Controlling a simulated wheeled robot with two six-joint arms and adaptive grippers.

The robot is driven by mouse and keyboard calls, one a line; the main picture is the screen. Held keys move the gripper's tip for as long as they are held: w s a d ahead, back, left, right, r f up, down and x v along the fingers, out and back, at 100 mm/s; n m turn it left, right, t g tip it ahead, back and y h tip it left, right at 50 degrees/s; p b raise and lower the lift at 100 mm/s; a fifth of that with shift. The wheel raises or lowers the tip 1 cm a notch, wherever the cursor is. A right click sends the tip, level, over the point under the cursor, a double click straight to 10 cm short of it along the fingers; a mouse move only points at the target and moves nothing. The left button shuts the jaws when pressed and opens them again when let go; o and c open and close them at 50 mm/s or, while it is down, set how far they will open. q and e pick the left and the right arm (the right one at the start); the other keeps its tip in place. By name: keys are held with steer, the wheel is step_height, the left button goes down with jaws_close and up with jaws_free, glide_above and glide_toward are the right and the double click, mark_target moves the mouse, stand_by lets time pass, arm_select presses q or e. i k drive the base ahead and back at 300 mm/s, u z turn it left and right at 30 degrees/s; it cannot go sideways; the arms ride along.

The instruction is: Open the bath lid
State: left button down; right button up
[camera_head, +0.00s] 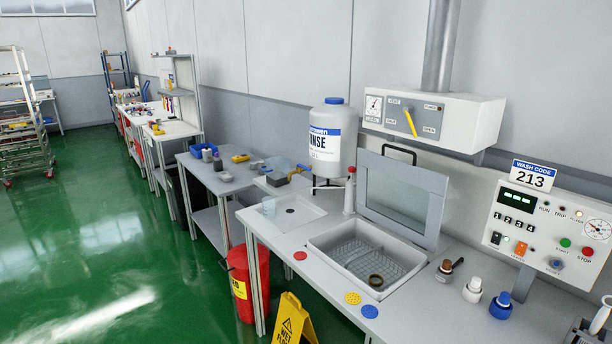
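The bath (335,236) is a grey rectangular basin set in the bench, with a mesh basket floor and a dark ring (376,280) inside at its near right corner. The bath lid (402,197) is a grey frame with a clear pane and a dark handle (399,151) on its top edge. It stands upright, tilted back, along the wall side of the bath, so the bath is uncovered. Neither of my grippers is in view.
A white rinse tank (333,140) and a white bottle (350,192) stand left of the lid. Small bottles (472,290) and a control panel (550,235) are at right. A red bin (242,285) and yellow wet-floor sign (293,322) stand before the bench. Green floor (100,240) at left is open.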

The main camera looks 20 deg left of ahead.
mark_target(436, 182)
steer(key=u, duration=0.8)
steer(key=k, duration=1.1)
steer(key=u, duration=1.05)
steer(key=i, duration=1.5)
steer(key=z, duration=0.25)
steer(key=i, duration=1.1)
steer(key=z, duration=1.4)
steer(key=i, duration=0.75)
steer(key=z, duration=0.85)
